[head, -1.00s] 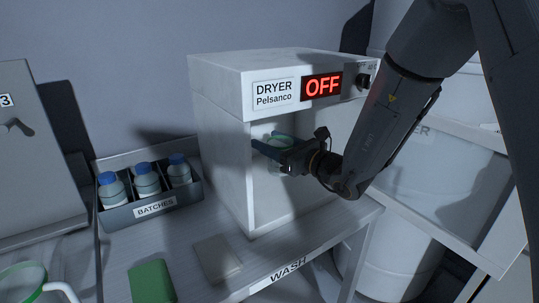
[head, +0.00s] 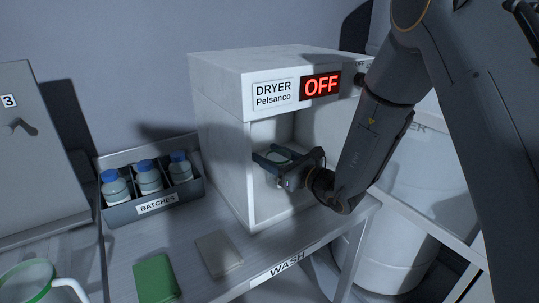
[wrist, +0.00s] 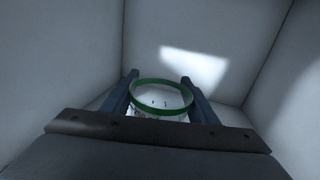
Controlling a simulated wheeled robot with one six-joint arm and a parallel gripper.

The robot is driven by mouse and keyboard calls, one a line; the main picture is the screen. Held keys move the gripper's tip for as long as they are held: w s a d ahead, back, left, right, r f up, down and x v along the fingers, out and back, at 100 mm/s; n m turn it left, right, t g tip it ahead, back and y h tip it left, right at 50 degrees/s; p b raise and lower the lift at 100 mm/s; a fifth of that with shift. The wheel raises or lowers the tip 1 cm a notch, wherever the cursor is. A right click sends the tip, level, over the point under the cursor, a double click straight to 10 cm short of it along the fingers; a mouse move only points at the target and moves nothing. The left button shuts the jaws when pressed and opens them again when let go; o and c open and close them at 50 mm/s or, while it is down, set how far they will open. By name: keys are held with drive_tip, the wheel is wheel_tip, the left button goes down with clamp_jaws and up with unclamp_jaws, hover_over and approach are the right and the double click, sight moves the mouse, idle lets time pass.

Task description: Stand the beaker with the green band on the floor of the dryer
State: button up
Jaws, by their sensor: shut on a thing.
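The dryer (head: 222,151) is a white box on the bench with its front open and a red OFF display. My gripper (head: 279,157) is inside its opening. In the wrist view my gripper (wrist: 159,92) is shut on the beaker with the green band (wrist: 162,84), one finger on each side of it. The beaker looks upright and its rim faces the camera. In the head view the fingers and arm mostly hide it. Its base is hidden, so I cannot tell whether it touches the dryer floor (head: 268,214).
A BATCHES rack (head: 157,208) with blue-capped bottles stands left of the dryer. A green pad (head: 155,278) and a beige pad (head: 218,254) lie in front. A green-rimmed jug (head: 38,279) is at the lower left. The dryer's side walls are close around my gripper.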

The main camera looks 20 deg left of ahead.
drive_tip(key=o, duration=1.2)
drive_tip(key=shift+f, duration=0.1)
drive_tip(key=b+v, duration=0.2)
drive_tip(key=v, duration=1)
drive_tip(key=s+n+g, duration=0.2)
drive_tip(key=s, duration=0.1)
drive_tip(key=s+f+n+g, duration=0.1)
drive_tip(key=s+n+g, duration=0.1)
drive_tip(key=s+g, duration=0.1)
drive_tip(key=s+f+n+g+h, duration=0.1)
drive_tip(key=s+n+g, duration=0.1)
drive_tip(key=s, duration=0.3)
drive_tip(key=shift+n+g, duration=0.3)
drive_tip(key=shift+n, duration=0.1)
drive_tip(key=s+d+f+n+g+h, duration=0.4)
drive_tip(key=s+d+f+n+h, duration=0.15)
drive_tip(key=s+d, duration=0.3)
drive_tip(key=d+n+t+h, duration=0.1)
drive_tip(key=d+n+h, duration=0.2)
drive_tip(key=d, duration=0.4)
drive_tip(key=d+n+t+h, duration=0.1)
drive_tip(key=d+n+h, duration=0.2)
drive_tip(key=d, duration=0.3)
drive_tip(key=w+d+n+t+h, duration=0.1)
drive_tip(key=d+n+h, duration=0.2)
drive_tip(key=d+n, duration=0.2)
drive_tip(key=shift+d+f, duration=0.2)
drive_tip(key=shift+d, duration=0.5)
drive_tip(key=shift+d+f, duration=0.2)
drive_tip(key=shift+d, duration=0.45)
